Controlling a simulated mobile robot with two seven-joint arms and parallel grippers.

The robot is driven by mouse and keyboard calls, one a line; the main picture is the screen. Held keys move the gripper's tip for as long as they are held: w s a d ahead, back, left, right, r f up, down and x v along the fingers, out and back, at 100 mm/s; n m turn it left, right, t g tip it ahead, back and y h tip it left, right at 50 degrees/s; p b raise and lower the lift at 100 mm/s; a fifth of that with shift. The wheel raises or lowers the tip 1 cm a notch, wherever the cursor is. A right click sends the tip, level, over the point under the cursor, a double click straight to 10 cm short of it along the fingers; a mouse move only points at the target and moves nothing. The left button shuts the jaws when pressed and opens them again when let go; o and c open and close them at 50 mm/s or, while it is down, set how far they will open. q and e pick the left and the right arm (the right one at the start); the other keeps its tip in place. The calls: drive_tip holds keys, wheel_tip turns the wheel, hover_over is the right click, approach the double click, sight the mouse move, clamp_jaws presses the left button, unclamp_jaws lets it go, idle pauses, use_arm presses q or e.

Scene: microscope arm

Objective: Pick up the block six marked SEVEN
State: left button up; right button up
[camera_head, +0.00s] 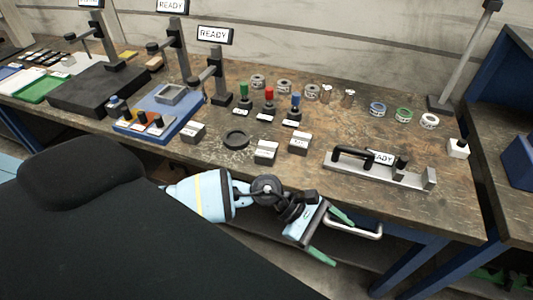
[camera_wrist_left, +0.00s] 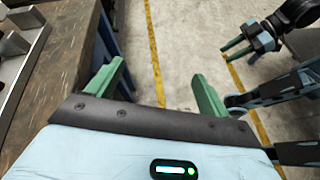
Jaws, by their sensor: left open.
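Small grey blocks with pale labelled tops stand on the workbench in the head view: one left (camera_head: 192,132), one in the middle (camera_head: 265,152) and one to its right (camera_head: 299,143). Their lettering is too small to read, so I cannot tell which is marked SEVEN. My left gripper (camera_head: 332,237) is open and empty, off the front edge of the bench, apart from the blocks. Its green fingers also show apart in the left wrist view (camera_wrist_left: 160,78), over the floor. My right gripper (camera_wrist_left: 236,48) shows there at the upper right, its fingers apart with nothing between them.
A metal fixture with a black handle (camera_head: 380,168) stands near the bench's front right. Coloured stamps (camera_head: 269,101) and tape rolls (camera_head: 377,108) stand behind. A silver bar handle (camera_head: 354,231) is beside my left gripper.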

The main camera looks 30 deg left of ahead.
use_arm(q)
drive_tip(key=w+a+f+m+y, duration=0.2)
drive_tip(key=w+a+m+y, duration=0.35)
drive_tip(key=a, duration=0.25)
drive_tip(key=m+t+y, duration=0.3)
drive_tip(key=m+y, duration=0.4)
drive_tip(key=y, duration=0.2)
approach(266, 148)
drive_tip(key=shift+x, duration=5.05)
drive_tip(key=shift+s+d+f, duration=0.1)
drive_tip(key=shift+s+d, duration=0.05)
drive_tip(key=shift+c, duration=0.3)
clamp_jaws()
